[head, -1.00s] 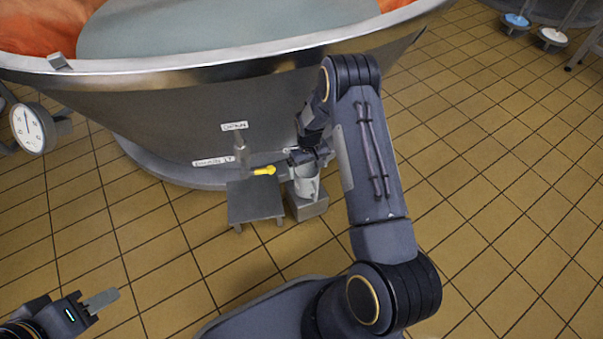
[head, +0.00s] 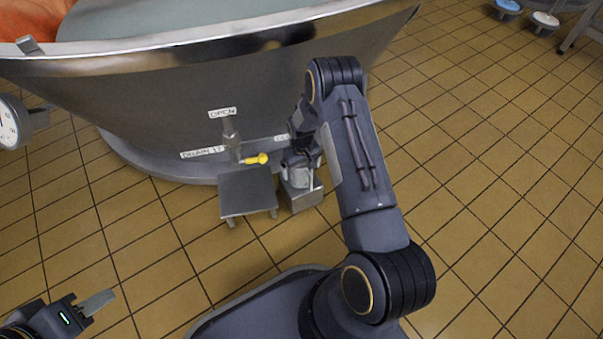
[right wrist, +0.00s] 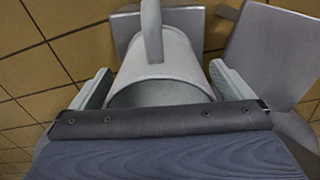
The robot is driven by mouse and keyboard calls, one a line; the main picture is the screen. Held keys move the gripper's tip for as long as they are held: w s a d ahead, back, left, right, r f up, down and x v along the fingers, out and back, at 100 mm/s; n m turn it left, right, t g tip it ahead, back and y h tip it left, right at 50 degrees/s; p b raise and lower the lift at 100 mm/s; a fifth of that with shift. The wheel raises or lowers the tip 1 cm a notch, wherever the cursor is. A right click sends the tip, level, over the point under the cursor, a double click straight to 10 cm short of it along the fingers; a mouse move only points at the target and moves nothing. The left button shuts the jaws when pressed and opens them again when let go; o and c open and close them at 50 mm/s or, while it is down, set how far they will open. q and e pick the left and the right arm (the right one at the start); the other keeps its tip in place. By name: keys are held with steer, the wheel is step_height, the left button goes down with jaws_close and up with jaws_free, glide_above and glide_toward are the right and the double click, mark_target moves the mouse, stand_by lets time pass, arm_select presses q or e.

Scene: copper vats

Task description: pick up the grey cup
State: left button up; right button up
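The grey cup (right wrist: 160,72) stands on a small grey block (head: 303,200) beside the vat's foot. In the right wrist view it lies between the two fingers of my right gripper (right wrist: 160,85), its rim near the palm and its handle at the top. The fingers are spread on either side of the cup; firm contact does not show. In the head view my right gripper (head: 300,158) is over the cup and hides most of it. My left gripper (head: 92,304) is at the lower left, far from the cup; its finger gap is not clear.
A yellow-handled drain valve (head: 256,159) sticks out above a low grey stool (head: 235,195), left of the block. A dial gauge (head: 10,122) is at the far left. Open tiled floor (head: 480,170) lies to the right.

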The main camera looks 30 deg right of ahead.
steer(key=c, duration=1)
steer(key=shift+r, duration=0.15)
steer(key=shift+c, duration=0.2)
